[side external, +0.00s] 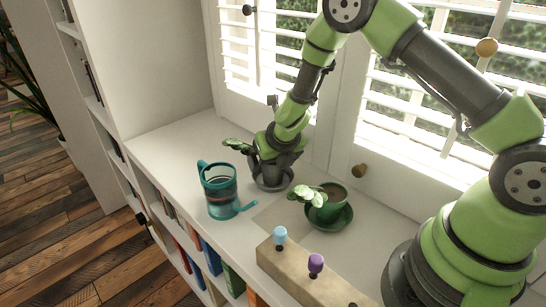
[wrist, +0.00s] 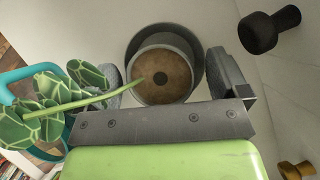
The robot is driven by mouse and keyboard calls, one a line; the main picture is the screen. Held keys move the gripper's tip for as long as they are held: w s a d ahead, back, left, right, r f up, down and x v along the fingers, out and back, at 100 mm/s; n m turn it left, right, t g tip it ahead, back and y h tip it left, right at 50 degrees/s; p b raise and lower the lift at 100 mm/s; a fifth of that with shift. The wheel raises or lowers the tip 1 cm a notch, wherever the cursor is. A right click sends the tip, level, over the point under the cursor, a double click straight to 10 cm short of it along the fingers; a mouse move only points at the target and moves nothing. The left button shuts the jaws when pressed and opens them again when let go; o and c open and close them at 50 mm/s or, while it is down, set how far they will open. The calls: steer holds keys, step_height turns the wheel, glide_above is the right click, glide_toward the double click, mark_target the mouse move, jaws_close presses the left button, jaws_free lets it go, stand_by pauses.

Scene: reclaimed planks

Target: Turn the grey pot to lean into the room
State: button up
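The grey pot (side external: 270,181) stands upright in a grey saucer on the white sill. Its soil (wrist: 150,88) shows in the wrist view. Its green stem and patterned leaves (wrist: 45,105) lean left, away from the shutters; the leaves also show left of the pot in the side view (side external: 237,146). My gripper (side external: 276,152) is down over the pot, one finger on each side. In the wrist view my gripper (wrist: 165,84) looks open, with a narrow gap between the right finger and the rim. The left finger is partly hidden by leaves.
A teal watering can (side external: 220,190) stands close left of the pot. A green pot (side external: 326,208) with a plant stands to the right on a green saucer. A wooden block (side external: 290,270) with coloured knobs lies in front. Shutter knobs (wrist: 268,32) rise near the window side.

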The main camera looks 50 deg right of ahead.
steer(key=s+d+r+m+h, duration=0.1)
steer(key=s+r+m, duration=0.6)
steer(key=r+m, duration=0.4)
steer(key=s+d+r+m, duration=0.1)
steer(key=s+r+m, duration=0.6)
steer(key=r+m, duration=0.35)
steer(key=s+a+r+m+y, duration=0.2)
steer(key=s+a+m, duration=0.1)
steer(key=s+m, duration=0.2)
steer(key=s+a+r+m+t+y, duration=0.1)
steer(key=s+a+r+m+y, duration=0.2)
steer(key=s+m, duration=0.3)
steer(key=a+m, duration=0.1)
steer(key=m, duration=0.2)
steer(key=shift+s+t, duration=0.15)
steer(key=shift+t, duration=0.15)
steer(key=shift+a, duration=0.1)
